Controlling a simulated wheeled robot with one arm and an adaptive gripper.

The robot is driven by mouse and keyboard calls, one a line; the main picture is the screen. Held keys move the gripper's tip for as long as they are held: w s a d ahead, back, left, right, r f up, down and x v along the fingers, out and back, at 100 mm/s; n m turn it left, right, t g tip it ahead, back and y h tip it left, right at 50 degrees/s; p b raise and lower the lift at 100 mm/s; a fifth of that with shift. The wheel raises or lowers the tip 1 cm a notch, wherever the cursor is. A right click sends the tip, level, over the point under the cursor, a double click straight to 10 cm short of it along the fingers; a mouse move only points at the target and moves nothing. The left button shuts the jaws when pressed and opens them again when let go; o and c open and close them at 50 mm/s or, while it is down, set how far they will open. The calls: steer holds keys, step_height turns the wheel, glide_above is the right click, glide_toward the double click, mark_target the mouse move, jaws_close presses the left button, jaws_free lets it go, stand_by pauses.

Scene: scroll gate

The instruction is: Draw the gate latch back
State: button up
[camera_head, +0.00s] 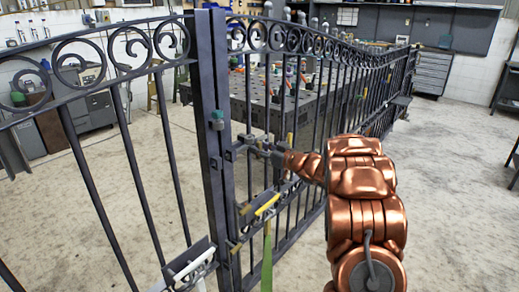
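The dark metal scroll gate (300,45) stands in front of me, with a thick upright post (213,70) left of centre. My copper arm reaches in from the lower right, and my gripper (248,147) points left at the gate beside this post. Small grey latch parts (231,152) show on the post at the gripper's tip. The gripper's fingers and the latch are small and overlap, so I cannot tell whether they touch or whether the fingers are closed.
A yellow piece (267,205) with a green strap (267,262) hangs on the gate below my gripper. A small teal piece (217,121) is on the post. A bracket with white items (192,265) is low on the left. A work table (280,100) stands behind the bars.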

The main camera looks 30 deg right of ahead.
steer(key=v, duration=1.2)
steer(key=shift+f, duration=0.1)
stand_by(0.6)
step_height(320, 180, up, 5)
steer(key=w+d+m+g+h+p, duration=0.1)
steer(key=w+d+m+h+p, duration=0.15)
steer(key=h, duration=0.45)
steer(key=s+a+r+m+g+h+p, duration=0.2)
steer(key=s+r+m+g+h+p, duration=0.15)
steer(key=s+h, duration=0.2)
steer(key=s+a+f+g+y+p, duration=0.1)
steer(key=s+a+g, duration=0.3)
steer(key=s+a, duration=0.5)
steer(key=s+a+n+g+y+p, duration=0.1)
steer(key=s+a+g, duration=0.4)
steer(key=s+a, duration=0.5)
steer(key=s+a+f+g+y+p, duration=0.1)
steer(key=s+a+g+y+p, duration=0.2)
steer(key=s+a, duration=0.6)
steer(key=s+g, duration=0.2)
steer(key=s, duration=0.9)
steer(key=shift+s+a+f+n+y, duration=0.3)
steer(key=shift+s+f+y, duration=0.05)
steer(key=shift+s+f, duration=0.05)
